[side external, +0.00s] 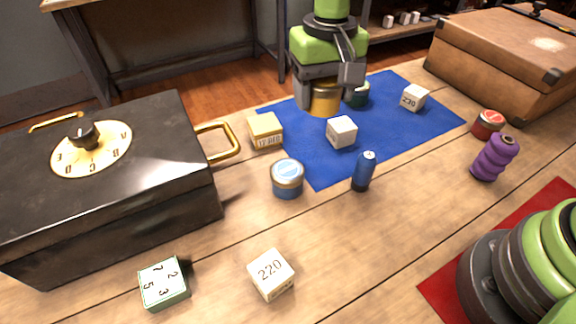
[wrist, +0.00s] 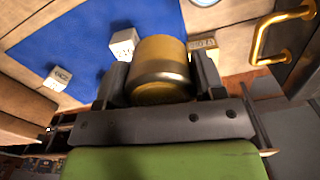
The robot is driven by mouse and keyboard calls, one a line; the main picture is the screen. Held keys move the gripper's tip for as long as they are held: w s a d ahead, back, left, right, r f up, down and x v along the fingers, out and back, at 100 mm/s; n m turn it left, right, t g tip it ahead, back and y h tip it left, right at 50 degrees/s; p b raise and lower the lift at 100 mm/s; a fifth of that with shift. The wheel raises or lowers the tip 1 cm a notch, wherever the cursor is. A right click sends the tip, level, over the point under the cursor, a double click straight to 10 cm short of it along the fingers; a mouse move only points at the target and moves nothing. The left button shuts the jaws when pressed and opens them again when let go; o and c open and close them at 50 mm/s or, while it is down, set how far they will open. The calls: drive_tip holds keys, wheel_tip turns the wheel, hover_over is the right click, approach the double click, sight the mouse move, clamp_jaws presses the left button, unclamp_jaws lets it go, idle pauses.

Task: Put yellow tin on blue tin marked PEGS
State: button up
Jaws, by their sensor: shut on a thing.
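The yellow tin (side external: 325,99) is between the fingers of my gripper (side external: 328,88) over the far part of the blue mat. In the wrist view my gripper (wrist: 161,78) is shut on the yellow tin (wrist: 160,62), one dark finger on each side. I cannot tell whether its base touches the mat. The blue tin (side external: 287,178) stands upright on the wooden table, beside the mat's near left edge, apart from my gripper. Its pale lid faces up with nothing on it; its marking is too small to read. A sliver of its top shows in the wrist view (wrist: 204,2).
A black box with a brass handle (side external: 222,142) stands left. Near the blue tin are a yellowish block (side external: 265,131), a white cube (side external: 342,132) and a blue bottle-like thing (side external: 364,171). A dark green tin (side external: 358,96) sits close beside my gripper.

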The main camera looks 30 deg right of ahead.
drive_tip(key=s+a+r, duration=0.1)
drive_tip(key=s+a, duration=0.1)
drive_tip(key=a, duration=0.5)
hover_over(288, 169)
wheel_tip(288, 169, down, 5)
drive_tip(key=shift+s+f, duration=0.1)
drive_tip(key=shift+f, duration=2.25)
drive_tip(key=shift+f, duration=0.15)
drive_tip(key=o, duration=1)
drive_tip(key=shift+c, duration=0.2)
